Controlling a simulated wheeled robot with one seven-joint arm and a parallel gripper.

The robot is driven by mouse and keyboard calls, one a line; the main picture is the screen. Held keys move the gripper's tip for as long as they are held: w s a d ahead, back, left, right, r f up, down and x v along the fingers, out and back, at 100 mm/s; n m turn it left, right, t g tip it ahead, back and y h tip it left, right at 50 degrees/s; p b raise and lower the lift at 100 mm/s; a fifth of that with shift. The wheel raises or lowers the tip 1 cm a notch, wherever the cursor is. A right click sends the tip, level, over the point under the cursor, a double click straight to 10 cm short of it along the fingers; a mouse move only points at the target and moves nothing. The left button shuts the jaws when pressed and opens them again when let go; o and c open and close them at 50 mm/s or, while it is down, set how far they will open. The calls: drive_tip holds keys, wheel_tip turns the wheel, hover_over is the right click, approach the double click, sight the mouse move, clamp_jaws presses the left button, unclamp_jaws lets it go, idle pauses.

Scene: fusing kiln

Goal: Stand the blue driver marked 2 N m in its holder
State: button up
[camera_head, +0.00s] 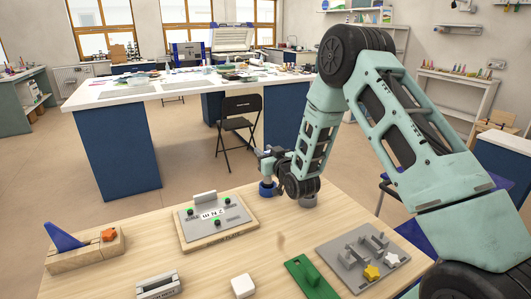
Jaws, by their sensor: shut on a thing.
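My gripper (267,174) is small in the head view, beyond the back edge of the wooden plate, at the end of my mint-green arm. It is shut on a round blue thing, which I take for the blue driver (267,188). Only a short blue part shows; its shaft and the 2 N m marking cannot be made out. The driver is clear of the holders on the near table. I cannot tell for sure which thing is its holder. A wooden block (85,250) at the left bears a blue wedge (63,237) and an orange star knob (108,235).
The near table (280,243) carries a grey plate with green knobs (216,216), a grey fixture with star knobs (360,262), a green strip (310,277), a white block (243,286) and a labelled grey piece (158,286). A black chair (240,125) stands behind.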

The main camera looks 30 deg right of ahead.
drive_tip(key=shift+f+b, duration=1.55)
drive_tip(key=shift+f, duration=0.1)
drive_tip(key=o, duration=1.2)
drive_tip(key=shift+c, duration=0.2)
drive_tip(key=shift+s, duration=0.1)
drive_tip(key=s+p, duration=0.1)
drive_tip(key=s, duration=1.6)
drive_tip(key=shift+p, duration=0.4)
drive_tip(key=shift+s, duration=0.1)
